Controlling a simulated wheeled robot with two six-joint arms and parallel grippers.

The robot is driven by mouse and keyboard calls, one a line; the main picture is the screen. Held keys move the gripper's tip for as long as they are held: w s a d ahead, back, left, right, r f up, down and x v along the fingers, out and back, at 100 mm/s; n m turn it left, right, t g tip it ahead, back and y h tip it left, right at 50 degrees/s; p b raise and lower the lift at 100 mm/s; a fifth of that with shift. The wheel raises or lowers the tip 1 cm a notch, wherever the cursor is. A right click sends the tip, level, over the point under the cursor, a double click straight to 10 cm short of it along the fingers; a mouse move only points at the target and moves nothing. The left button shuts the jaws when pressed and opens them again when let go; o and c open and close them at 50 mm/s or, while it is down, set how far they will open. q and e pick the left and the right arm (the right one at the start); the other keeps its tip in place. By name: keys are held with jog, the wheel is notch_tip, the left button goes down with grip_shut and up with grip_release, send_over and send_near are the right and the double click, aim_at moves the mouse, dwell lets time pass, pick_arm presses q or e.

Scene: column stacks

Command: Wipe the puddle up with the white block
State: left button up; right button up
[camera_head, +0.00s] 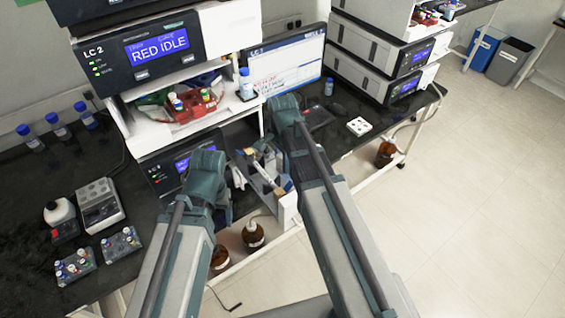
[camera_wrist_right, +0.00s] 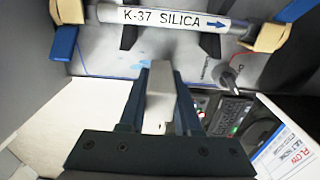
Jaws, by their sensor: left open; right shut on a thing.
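My right gripper (camera_wrist_right: 159,92) is shut on the white block (camera_wrist_right: 161,80) in the right wrist view. The block is pale and partly covered by the two dark fingers. It is over the grey surface in front of the column labelled K-37 SILICA (camera_wrist_right: 176,20). My left gripper (camera_head: 232,178) is mostly hidden by its own wrist in the head view, left of the column, and is open.
Tan and blue clips (camera_wrist_right: 266,32) stand at the column's ends. The instrument stack (camera_head: 150,55) rises behind. Brown bottles (camera_head: 253,236) stand below.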

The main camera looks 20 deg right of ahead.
jog(key=shift+f+b, duration=0.55)
jog(key=shift+f, duration=0.05)
jog(key=shift+s, duration=0.1)
jog(key=shift+s+d+r, duration=0.1)
jog(key=shift+s+d, duration=0.1)
jog(key=shift+s, duration=0.3)
jog(key=shift+s+d+r, duration=0.1)
jog(key=shift+s+d, duration=0.1)
jog(key=shift+s, duration=0.25)
jog(key=shift+s+f, duration=0.1)
jog(key=shift+s+d, duration=0.2)
jog(key=shift+s, duration=0.3)
jog(key=shift+s+d, duration=0.15)
jog(key=shift+s, duration=0.3)
jog(key=shift+w, duration=0.1)
